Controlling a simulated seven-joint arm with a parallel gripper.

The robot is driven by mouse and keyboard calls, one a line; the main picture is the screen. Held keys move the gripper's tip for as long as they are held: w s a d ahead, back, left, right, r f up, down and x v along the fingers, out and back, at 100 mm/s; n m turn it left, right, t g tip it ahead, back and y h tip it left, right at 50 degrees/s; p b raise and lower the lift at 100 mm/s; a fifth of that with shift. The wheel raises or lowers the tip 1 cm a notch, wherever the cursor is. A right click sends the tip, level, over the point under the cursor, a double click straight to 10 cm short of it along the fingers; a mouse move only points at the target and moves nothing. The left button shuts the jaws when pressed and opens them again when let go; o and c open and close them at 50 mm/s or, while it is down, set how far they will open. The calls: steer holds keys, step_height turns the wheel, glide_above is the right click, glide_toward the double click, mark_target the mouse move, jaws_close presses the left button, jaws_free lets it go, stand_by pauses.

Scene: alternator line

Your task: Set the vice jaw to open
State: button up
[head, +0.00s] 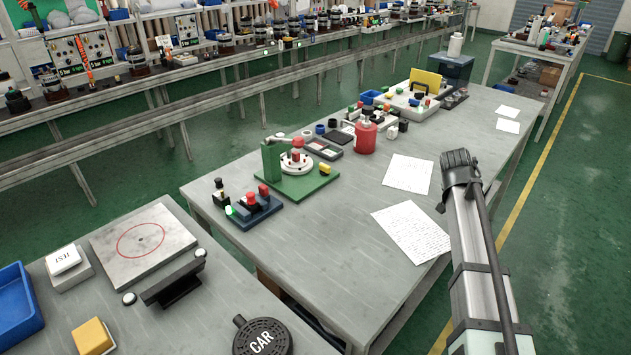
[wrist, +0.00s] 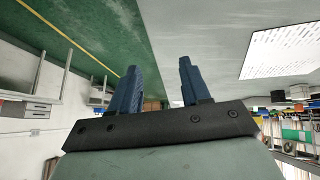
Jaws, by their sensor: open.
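My gripper (wrist: 158,68) shows in the wrist view, with two blue fingers apart and nothing between them. It does not show clearly in the head view. I cannot tell for sure which thing is the vice. A small fixture on a blue base (head: 252,208) with dark blocks and red tops stands at the near left of the middle workbench. Next to it is a green fixture (head: 272,160) with an upright post, a round pale plate and a red part, on a green base. The setting of any jaw is too small to tell.
The middle workbench (head: 300,255) is clear at the front. Paper sheets (head: 412,232) lie on its right. A red canister (head: 365,137) and small parts stand behind.

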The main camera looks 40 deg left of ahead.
steer(key=s+a+n+g+y, duration=0.1)
steer(key=s+a+n, duration=0.1)
steer(key=s+a, duration=0.2)
steer(key=s+a+n+g+y, duration=0.1)
steer(key=s+a, duration=0.3)
steer(key=a, duration=0.4)
steer(key=s+a+n+g+y, duration=0.1)
steer(key=s+a+n, duration=0.3)
steer(key=a, duration=0.2)
steer(key=shift+s+r, duration=0.25)
steer(key=shift+r, duration=0.15)
steer(key=s+a+r+n+g+y, duration=0.1)
steer(key=s+a+r+n+g, duration=0.15)
steer(key=s+a+n, duration=0.65)
steer(key=n+g+y, duration=0.1)
steer(key=g+y, duration=0.1)
glide_toward(264, 186)
steer(key=x, duration=0.8)
steer(key=shift+s+a+f, duration=0.1)
steer(key=shift+f, duration=0.15)
steer(key=shift+c, duration=0.2)
jaws_close()
